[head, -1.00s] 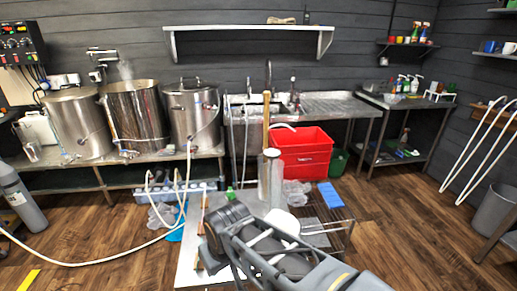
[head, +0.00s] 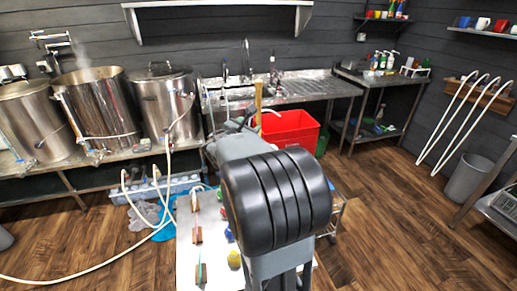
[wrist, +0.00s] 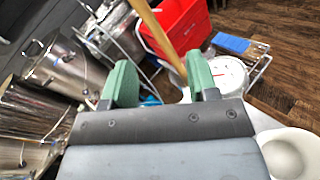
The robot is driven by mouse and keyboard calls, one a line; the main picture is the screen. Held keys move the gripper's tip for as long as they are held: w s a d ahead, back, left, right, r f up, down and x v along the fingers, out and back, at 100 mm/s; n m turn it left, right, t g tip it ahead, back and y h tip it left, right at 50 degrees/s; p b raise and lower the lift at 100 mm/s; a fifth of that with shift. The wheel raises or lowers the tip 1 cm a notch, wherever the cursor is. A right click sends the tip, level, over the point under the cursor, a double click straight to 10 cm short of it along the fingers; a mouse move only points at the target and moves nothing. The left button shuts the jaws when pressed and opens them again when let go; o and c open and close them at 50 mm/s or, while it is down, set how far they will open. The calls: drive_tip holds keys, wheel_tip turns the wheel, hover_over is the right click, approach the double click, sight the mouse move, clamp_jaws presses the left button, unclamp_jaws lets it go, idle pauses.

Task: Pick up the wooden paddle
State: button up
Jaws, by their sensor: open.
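The wooden paddle's pale handle (head: 258,97) stands upright in the head view, in front of the red tub; its lower part is hidden behind my arm. In the wrist view the handle (wrist: 158,40) runs slanting down from the top towards the gap between the fingers. My gripper (wrist: 161,82) has two green fingers spread wide, with the handle beyond or between their tips. I cannot tell how deep it is between them, and nothing is gripped. In the head view my arm largely hides the gripper.
A red tub (head: 288,127) stands behind the paddle. A white-faced dial (wrist: 228,74) and a white rounded vessel (wrist: 290,152) lie close to the right finger. Steel kettles (head: 97,105) stand at left, with a white hose (head: 168,185) below. Open wooden floor (head: 400,225) is at right.

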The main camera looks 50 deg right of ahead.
sight(258, 105)
drive_tip(key=shift+w+d+r+n+t+h+p, duration=0.1)
drive_tip(key=shift+w+d+r+n+t+p, duration=0.25)
drive_tip(key=shift+w+d+n+p, duration=1.35)
drive_tip(key=shift+w+d+r+m+t+h+b, duration=0.1)
drive_tip(key=shift+w+d+r+m+t, duration=0.2)
drive_tip(key=shift+w+d, duration=1.65)
drive_tip(key=shift+w+d+r+n+t+h+p, duration=0.1)
drive_tip(key=shift+w+d+r+n+t+p, duration=0.5)
drive_tip(key=shift+d, duration=2.6)
drive_tip(key=shift+w+d+f+g+p, duration=0.15)
drive_tip(key=shift+d+f+g+p, duration=0.1)
drive_tip(key=shift+d+f+p, duration=0.25)
drive_tip(key=shift+r, duration=0.1)
clamp_jaws()
